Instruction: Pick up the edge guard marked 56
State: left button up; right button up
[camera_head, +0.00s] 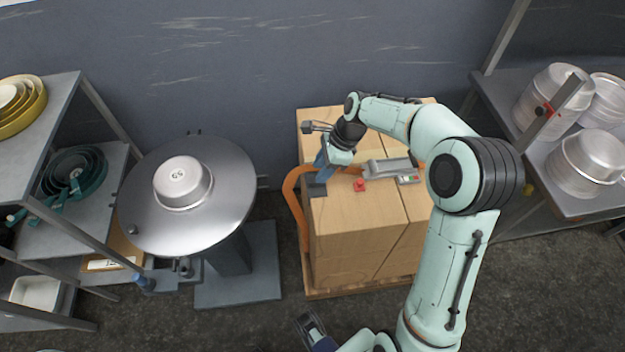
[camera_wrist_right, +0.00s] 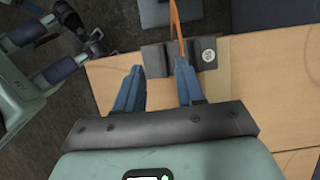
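The edge guard (camera_wrist_right: 154,61) is a dark grey piece on the carton's edge, with an orange strap meeting its middle. A round white label (camera_wrist_right: 208,55) sits on its right part; the number is too small to read surely. The guard also shows in the head view (camera_head: 317,190), at the front left of the carton top. My right gripper (camera_wrist_right: 158,72) is open, its blue fingers apart just short of the guard, with nothing between them. It shows in the head view (camera_head: 321,170) above the carton. My left gripper (camera_head: 308,324) is low at the bottom, open and empty.
The carton stack (camera_head: 345,245) carries a grey strapping tool (camera_head: 390,168) and a red piece (camera_head: 360,185). The orange strap (camera_head: 293,195) bulges out at left. A round metal table (camera_head: 225,215) with a pan (camera_head: 180,182) stands left. Shelves (camera_head: 590,207) with pots stand right.

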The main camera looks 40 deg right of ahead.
jog(key=x, duration=0.3)
jog(key=d+b+x, duration=0.1)
jog(key=x, duration=0.1)
jog(key=shift+s+f, duration=0.2)
jog(key=shift+w+a+f, duration=0.1)
jog(key=shift+a+f, duration=0.1)
jog(key=shift+f, duration=0.1)
jog(key=shift+c, duration=0.3)
grip_shut()
